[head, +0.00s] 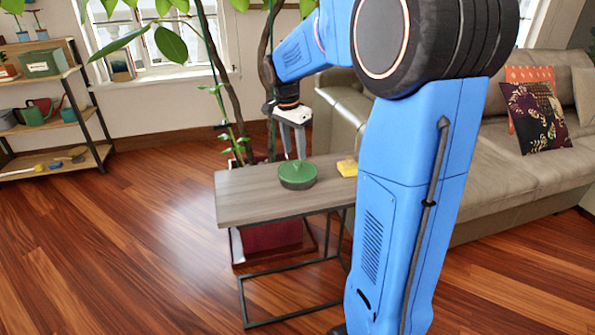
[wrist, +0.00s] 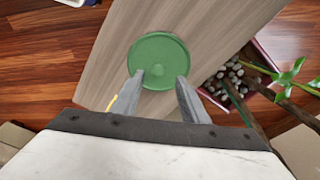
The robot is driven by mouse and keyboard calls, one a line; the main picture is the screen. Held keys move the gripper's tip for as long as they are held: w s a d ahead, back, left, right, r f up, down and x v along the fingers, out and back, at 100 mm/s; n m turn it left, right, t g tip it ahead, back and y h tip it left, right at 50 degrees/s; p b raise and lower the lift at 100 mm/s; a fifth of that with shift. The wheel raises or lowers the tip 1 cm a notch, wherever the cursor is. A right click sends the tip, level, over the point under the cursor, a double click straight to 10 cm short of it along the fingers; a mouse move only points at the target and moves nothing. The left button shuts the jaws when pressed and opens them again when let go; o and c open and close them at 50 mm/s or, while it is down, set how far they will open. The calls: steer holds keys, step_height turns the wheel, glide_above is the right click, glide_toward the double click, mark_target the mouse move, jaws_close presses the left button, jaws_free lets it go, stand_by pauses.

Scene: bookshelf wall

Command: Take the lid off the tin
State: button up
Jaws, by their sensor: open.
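A round tin with a green lid (head: 297,171) stands on the small wooden-topped side table (head: 245,203). The lid has a small knob in its middle, and the tin's dark side shows below it. In the wrist view the lid (wrist: 160,55) lies just beyond the fingertips. My gripper (head: 293,158) points down above and behind the tin in the head view. I cannot tell whether a fingertip touches the lid.
A yellow object (head: 347,168) sits on the table right of the tin, partly behind my arm. A potted plant (head: 238,150) stands behind the table. A sofa (head: 500,165) is at right, a shelf (head: 50,165) at left. Wooden floor at left is clear.

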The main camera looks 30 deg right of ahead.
mark_target(297, 163)
steer(key=f, duration=0.3)
steer(key=d+f, duration=0.1)
steer(key=shift+s+f, duration=0.1)
steer(key=shift+f, duration=0.3)
jaws_close()
